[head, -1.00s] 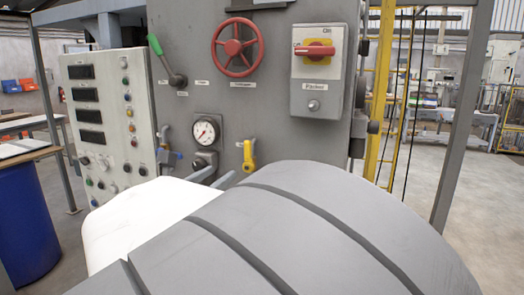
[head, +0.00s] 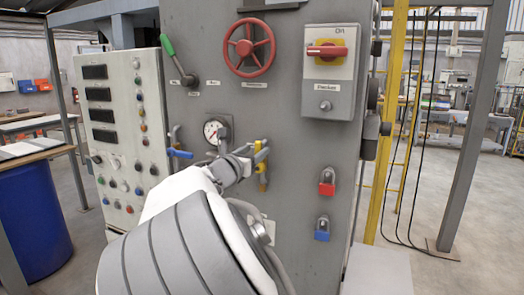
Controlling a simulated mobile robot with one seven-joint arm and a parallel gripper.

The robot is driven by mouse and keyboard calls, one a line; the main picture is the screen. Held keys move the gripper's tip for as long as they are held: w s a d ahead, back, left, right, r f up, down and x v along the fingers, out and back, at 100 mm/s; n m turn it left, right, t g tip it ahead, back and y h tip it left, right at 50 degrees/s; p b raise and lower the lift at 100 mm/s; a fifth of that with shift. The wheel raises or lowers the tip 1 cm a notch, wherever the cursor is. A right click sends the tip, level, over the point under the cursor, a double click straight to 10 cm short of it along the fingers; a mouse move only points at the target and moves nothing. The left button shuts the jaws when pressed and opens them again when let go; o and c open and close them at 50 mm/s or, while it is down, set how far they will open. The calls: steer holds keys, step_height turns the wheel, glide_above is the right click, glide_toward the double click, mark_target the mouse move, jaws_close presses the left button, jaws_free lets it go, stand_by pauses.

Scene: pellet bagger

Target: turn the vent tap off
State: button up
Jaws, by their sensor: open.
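A tap with a yellow handle (head: 262,168) is on the grey machine front, right of the round gauge; its handle hangs down. A tap with a blue handle (head: 179,153) is at the machine's left edge, its handle about level. I cannot read a label showing which is the vent tap. My gripper (head: 254,149) is open at the upper part of the yellow tap and partly covers it. I cannot tell whether it touches the tap. My white and grey arm hides the area below the gauge.
The gauge (head: 213,131) is close left of my gripper. A red handwheel (head: 249,48), a green-handled lever (head: 174,60) and a red-yellow switch (head: 327,51) are above. Red (head: 327,182) and blue (head: 322,229) padlocks hang at right. A button panel (head: 122,135) stands left.

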steer(key=shift+w+d, duration=0.25)
steer(key=shift+w, duration=0.4)
jaws_close()
stand_by(1.0)
